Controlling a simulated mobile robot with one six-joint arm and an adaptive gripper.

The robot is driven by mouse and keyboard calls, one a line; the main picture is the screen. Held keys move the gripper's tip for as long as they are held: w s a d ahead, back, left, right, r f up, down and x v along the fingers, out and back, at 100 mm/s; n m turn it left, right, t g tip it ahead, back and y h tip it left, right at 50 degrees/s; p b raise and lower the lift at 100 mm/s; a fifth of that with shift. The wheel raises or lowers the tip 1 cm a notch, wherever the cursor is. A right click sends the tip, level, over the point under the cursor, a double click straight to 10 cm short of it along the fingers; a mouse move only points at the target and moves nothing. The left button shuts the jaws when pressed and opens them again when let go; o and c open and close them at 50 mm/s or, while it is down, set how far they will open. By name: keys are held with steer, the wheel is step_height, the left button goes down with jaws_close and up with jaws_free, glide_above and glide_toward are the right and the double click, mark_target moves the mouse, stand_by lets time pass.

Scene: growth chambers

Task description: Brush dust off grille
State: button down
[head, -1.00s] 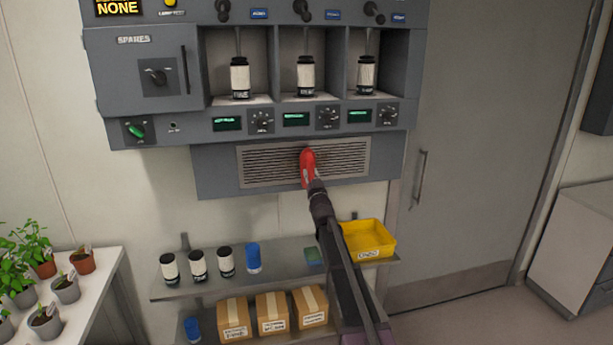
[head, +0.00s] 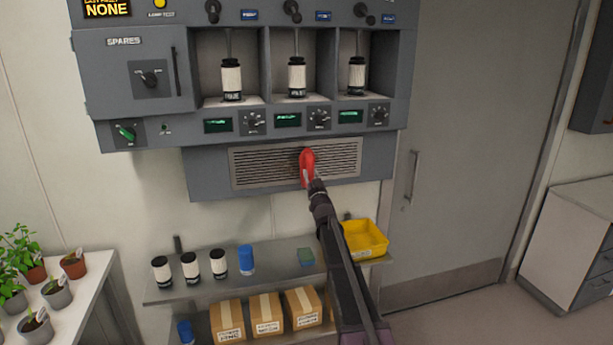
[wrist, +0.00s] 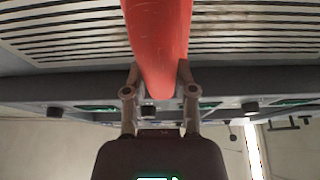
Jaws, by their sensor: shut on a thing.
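The grille (head: 270,166) is a beige slatted panel on the grey unit's lower face. It also fills the top of the wrist view (wrist: 60,35), with faint brownish marks on the slats at right. My gripper (head: 314,184) is shut on the red brush (head: 307,164), whose handle shows between the fingers in the wrist view (wrist: 158,45). The brush is held upright in front of the right half of the grille. Its bristles are hidden, so I cannot tell whether they touch the slats.
Above the grille are knobs, displays and three bays with white canisters (head: 297,78). Below, a shelf (head: 280,262) holds canisters, a blue one (head: 246,260), a green block (head: 306,257) and a yellow bin (head: 364,239). Boxes (head: 265,314) stand lower. Potted plants (head: 73,265) are at left.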

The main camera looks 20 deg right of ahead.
steer(key=shift+w+d, duration=0.1)
steer(key=shift+d, duration=0.4)
steer(key=shift+d, duration=0.1)
steer(key=shift+d, duration=1.6)
steer(key=shift+d, duration=0.15)
steer(key=d, duration=0.3)
steer(key=shift+d, duration=0.1)
stand_by(0.4)
steer(key=shift+a, duration=1.8)
